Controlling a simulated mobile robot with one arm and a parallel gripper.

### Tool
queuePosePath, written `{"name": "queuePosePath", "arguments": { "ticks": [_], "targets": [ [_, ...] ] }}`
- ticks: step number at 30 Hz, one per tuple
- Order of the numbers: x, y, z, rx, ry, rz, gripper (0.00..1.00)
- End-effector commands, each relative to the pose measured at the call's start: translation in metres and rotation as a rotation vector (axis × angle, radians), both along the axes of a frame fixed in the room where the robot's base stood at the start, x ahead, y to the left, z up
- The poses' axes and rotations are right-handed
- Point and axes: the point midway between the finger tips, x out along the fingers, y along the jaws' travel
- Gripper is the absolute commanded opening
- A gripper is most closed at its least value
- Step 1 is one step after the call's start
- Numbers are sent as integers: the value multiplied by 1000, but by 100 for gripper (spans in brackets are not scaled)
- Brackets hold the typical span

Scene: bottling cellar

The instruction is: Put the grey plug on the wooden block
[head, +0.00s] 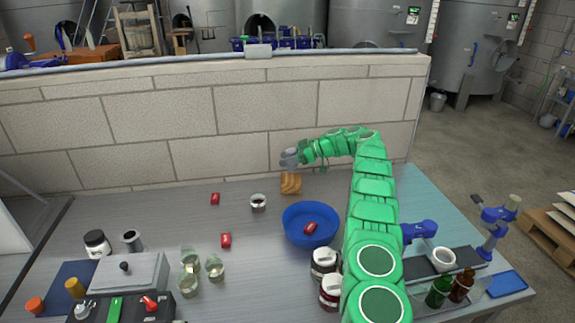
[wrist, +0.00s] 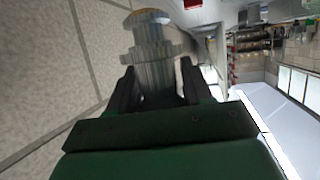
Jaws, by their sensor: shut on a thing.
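The grey plug (wrist: 150,62) is between the two jaws of my gripper (wrist: 158,85) in the wrist view, its ridged end sticking out beyond them. In the head view my gripper (head: 296,158) is near the back wall, at the far end of my green arm, with the grey plug (head: 288,157) at its tip. The wooden block (head: 291,184) stands on the table just below the plug in the picture. The plug looks raised above the block, and I cannot tell how exactly it lines up. A tan patch shows past the plug's end in the wrist view.
A blue bowl (head: 296,236) with a red piece stands in front of the block. A small jar (head: 258,203) is to its left. Red pieces (head: 215,199) lie on the table. The stone wall (head: 240,130) rises close behind.

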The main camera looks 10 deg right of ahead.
Motion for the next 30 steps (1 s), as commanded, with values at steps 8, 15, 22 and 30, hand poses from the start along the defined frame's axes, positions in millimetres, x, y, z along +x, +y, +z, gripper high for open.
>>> {"name": "queuePosePath", "arguments": {
  "ticks": [8,15,22,30],
  "targets": [
    [0,0,-26,0,-1,-2,16],
    [0,0,-26,0,-2,-1,16],
    [0,0,-29,0,-1,-1,60],
    [0,0,-29,0,-1,-1,75]
  ]
}}
